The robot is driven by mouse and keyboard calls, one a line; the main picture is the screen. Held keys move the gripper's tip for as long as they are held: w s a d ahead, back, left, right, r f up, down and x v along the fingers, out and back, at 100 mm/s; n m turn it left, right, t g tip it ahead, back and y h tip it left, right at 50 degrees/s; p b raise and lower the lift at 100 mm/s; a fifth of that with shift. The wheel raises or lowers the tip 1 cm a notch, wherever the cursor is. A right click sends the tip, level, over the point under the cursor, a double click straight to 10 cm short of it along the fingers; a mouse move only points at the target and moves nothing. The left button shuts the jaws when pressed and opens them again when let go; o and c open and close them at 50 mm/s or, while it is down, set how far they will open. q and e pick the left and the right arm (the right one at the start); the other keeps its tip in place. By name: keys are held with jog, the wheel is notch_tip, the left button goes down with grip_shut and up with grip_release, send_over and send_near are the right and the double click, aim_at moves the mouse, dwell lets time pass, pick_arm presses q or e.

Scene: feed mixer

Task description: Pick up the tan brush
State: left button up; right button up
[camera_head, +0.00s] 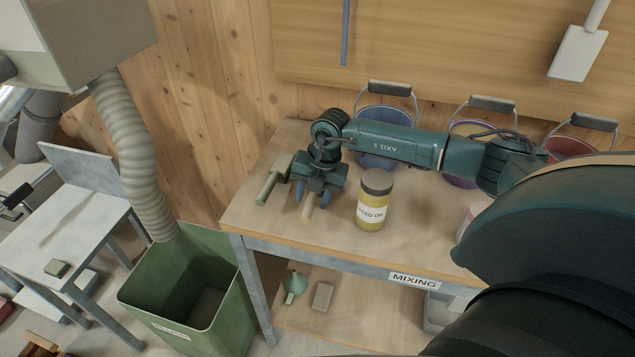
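The tan brush (308,208) lies on the mixing table (250,205), its handle pointing toward the front edge. Its head is hidden under my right gripper (313,192). The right gripper reaches in from the right and points down over the brush. Its blue fingers are spread apart, one on each side of the brush; whether they touch it I cannot tell. My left gripper is not in view.
A yellow feed oil jar (373,200) with a dark lid stands close to the right of the gripper. Blue (376,160), purple (461,181) and red (569,146) buckets stand along the back. A green bin (226,313) stands left of the table. The table's front left is clear.

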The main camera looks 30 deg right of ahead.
grip_shut()
jog(key=shift+r, duration=0.15)
notch_tip(320, 180, up, 10)
jog(key=shift+f+b, duration=0.1)
jog(key=shift+b, duration=0.55)
jog(key=c, duration=0.5)
grip_release()
jog(key=shift+c, duration=0.2)
grip_shut()
